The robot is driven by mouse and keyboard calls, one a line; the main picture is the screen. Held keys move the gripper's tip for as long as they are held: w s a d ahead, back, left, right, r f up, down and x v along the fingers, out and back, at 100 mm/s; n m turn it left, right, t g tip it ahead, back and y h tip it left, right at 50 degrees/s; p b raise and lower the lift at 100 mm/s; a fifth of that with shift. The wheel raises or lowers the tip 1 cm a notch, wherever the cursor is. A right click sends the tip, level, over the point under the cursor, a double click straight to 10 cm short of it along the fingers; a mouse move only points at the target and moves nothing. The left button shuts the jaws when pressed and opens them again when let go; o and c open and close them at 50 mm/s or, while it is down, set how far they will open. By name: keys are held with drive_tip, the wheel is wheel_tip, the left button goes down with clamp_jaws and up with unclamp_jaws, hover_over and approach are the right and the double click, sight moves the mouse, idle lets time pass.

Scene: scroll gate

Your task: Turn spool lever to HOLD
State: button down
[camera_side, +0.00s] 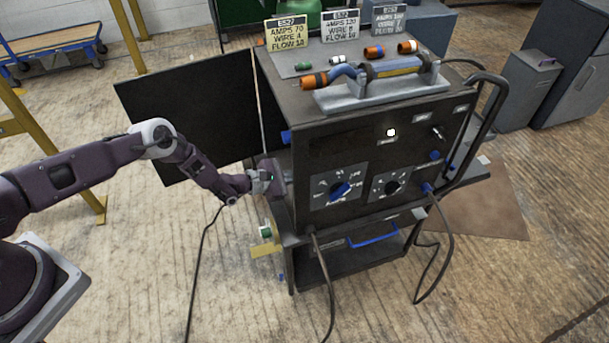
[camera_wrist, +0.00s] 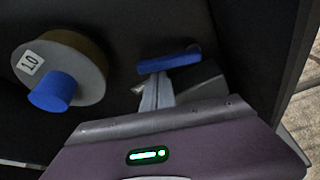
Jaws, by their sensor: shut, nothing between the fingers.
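In the wrist view, a blue bar-shaped lever (camera_wrist: 168,62) lies nearly level inside the dark housing. To its left is a pale round spool (camera_wrist: 88,75) with a blue hub (camera_wrist: 53,92) and a white tag reading 1.0. My gripper (camera_wrist: 155,92) is shut and empty, its fingertips just below the blue lever in the picture; I cannot tell whether they touch it. No HOLD marking is readable. In the side view my gripper (camera_side: 278,178) is at the left side of the dark machine (camera_side: 330,140), its fingertips hidden there.
A large black panel (camera_side: 190,115) stands out from the machine's left side, behind my arm. Cables hang from the machine's front to the floor. Knobs (camera_side: 340,190) sit on the front face.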

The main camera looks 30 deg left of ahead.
drive_tip(key=shift+r, duration=0.4)
drive_tip(key=shift+s+d+r, duration=0.25)
drive_tip(key=shift+r, duration=0.25)
drive_tip(key=shift+s+d+r, duration=0.2)
drive_tip(key=shift+d+r, duration=0.05)
drive_tip(key=shift+r, duration=0.3)
drive_tip(key=shift+s+d+r, duration=0.25)
drive_tip(key=shift+r, duration=0.25)
drive_tip(key=shift+s+r, duration=0.1)
idle(0.4)
